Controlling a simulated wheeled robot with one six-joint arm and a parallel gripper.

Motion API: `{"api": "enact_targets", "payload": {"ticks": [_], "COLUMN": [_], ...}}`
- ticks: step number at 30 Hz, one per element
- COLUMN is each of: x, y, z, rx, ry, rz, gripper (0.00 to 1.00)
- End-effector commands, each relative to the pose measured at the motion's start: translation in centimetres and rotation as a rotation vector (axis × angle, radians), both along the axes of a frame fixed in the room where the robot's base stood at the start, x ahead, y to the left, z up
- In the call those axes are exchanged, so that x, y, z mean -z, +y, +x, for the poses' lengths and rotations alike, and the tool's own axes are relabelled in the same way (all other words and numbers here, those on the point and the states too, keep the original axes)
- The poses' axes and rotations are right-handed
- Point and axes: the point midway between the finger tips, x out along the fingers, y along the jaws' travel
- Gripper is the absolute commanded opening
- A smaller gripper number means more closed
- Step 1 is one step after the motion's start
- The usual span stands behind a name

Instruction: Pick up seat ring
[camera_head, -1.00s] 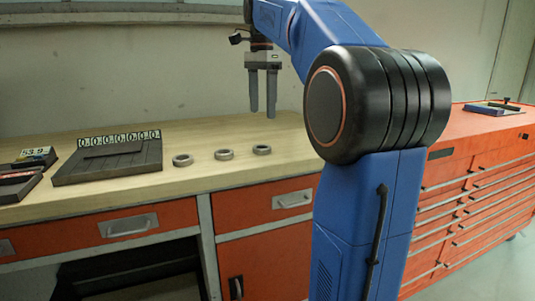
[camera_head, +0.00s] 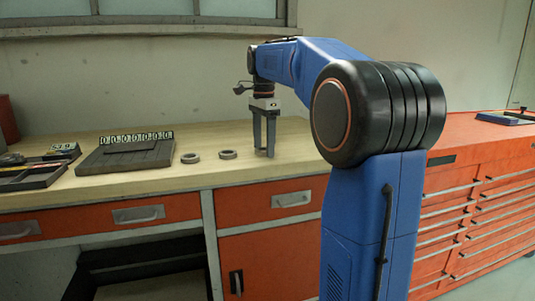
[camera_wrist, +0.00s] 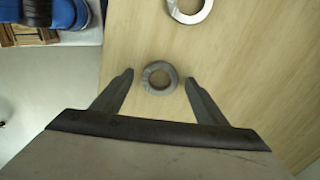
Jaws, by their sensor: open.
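Three grey rings lie flat in a row on the wooden bench in the earlier head view. The left ring (camera_head: 190,158) and the middle ring (camera_head: 228,155) show now; the right one is hidden or nearly hidden by my fingers. My gripper (camera_head: 264,152) points down at the right end of the row, fingertips near the bench top. In the wrist view one ring (camera_wrist: 147,79) lies between the two spread fingertips, with a gap on each side. A second ring (camera_wrist: 176,12) is at the top edge, cut off. My gripper is open and holds nothing.
The bench top (camera_head: 110,187) holds a dark grey tray with a white numbered strip (camera_head: 125,158) left of the rings, and dark boxes (camera_head: 40,172) further left. A red drawer cabinet (camera_head: 480,190) stands at right. The bench right of my gripper looks clear.

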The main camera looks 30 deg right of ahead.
Motion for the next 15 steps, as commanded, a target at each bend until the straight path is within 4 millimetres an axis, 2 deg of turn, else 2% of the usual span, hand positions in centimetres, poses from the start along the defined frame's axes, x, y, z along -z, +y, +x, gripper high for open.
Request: {"api": "enact_targets", "payload": {"ticks": [6, 8, 12, 13, 15], "x": [0.04, 0.04, 0.02, 0.02, -0.01], "y": [0.02, 0.02, 0.01, 0.01, 0.01], "z": [0.04, 0.03, 0.03, 0.03, 0.03], "rx": [0.000, 0.000, 0.000, 0.000, 0.000], "ry": [-0.001, -0.001, -0.001, -0.001, -0.001], "rz": [0.000, 0.000, 0.000, 0.000, 0.000], "gripper": [0.67, 0.55, 0.21, 0.17, 0.17]}}
